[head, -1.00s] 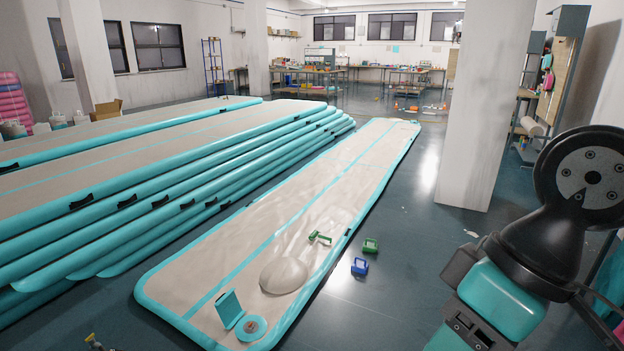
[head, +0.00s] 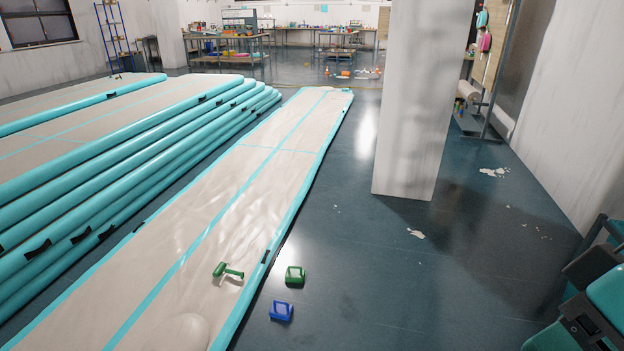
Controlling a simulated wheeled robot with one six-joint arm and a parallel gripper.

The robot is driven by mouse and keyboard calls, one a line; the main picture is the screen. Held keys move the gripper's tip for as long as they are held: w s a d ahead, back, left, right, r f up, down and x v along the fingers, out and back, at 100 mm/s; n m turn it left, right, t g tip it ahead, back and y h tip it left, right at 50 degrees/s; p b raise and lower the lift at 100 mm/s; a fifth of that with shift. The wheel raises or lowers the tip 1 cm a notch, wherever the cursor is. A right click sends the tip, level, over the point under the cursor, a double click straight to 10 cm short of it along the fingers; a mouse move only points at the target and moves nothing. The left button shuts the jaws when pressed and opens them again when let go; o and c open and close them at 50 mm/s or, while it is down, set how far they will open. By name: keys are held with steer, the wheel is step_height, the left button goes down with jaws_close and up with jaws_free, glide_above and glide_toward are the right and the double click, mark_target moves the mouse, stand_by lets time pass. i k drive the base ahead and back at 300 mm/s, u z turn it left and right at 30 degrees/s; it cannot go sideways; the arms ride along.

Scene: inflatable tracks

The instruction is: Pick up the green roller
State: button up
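The green roller (head: 228,271) lies on the beige top of the long inflatable track (head: 262,185), near its right edge in the head view. It has a green handle and a small roller head. My gripper is not in view. Part of my arm, teal and black, shows at the lower right corner, well apart from the roller.
A green box-like item (head: 295,275) and a blue one (head: 281,311) sit on the dark floor right of the track. Stacked inflatable tracks (head: 130,170) fill the left. A white pillar (head: 420,100) stands at the right. The floor between is mostly clear, with white scraps.

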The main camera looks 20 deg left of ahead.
mark_target(221, 266)
steer(key=u, duration=0.15)
steer(key=i, duration=1.65)
steer(key=u, duration=1.35)
steer(key=i, duration=1.2)
steer(key=u, duration=0.8)
